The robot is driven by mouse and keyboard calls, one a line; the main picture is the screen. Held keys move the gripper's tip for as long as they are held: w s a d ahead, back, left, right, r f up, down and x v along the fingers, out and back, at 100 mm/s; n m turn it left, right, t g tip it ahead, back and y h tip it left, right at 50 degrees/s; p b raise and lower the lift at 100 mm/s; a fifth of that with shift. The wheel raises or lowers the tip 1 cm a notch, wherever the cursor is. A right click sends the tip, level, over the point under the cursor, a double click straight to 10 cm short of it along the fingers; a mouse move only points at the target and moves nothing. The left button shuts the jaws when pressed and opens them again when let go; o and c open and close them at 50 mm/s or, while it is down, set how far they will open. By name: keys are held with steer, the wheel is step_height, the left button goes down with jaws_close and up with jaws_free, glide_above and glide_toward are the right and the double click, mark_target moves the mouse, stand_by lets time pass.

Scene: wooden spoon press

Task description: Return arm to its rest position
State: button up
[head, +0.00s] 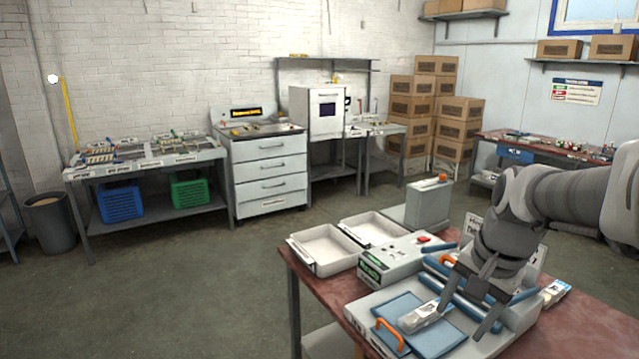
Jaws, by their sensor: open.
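My arm reaches in from the right edge in the head view. My gripper (462,316) points down over the blue and grey press (365,318) on the red-topped table (314,287). Its two dark fingers are spread apart. A pale packet-like piece (420,317) lies on the blue pad (432,340) just left of the fingers. I cannot tell whether a finger touches it. An orange handle (388,335) stands at the press's front left. My gripper hides part of the press behind it.
Two white trays (325,262) and a grey box (428,207) stand at the table's back. A control box (372,268) with a red button lies beside the press. Another small packet (555,292) lies right of my gripper. Open floor (190,300) lies left of the table.

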steer(key=s+a+n+t, duration=0.1)
steer(key=s+a+n, duration=0.3)
steer(key=s+n, duration=0.1)
steer(key=s+a+r+n+t, duration=0.1)
steer(key=s+a+n, duration=0.3)
steer(key=s, duration=0.4)
steer(key=shift+s+a+r+n+t+h, duration=0.15)
steer(key=shift+a+r+n+t+h, duration=0.1)
steer(key=shift+n+t+h, duration=0.2)
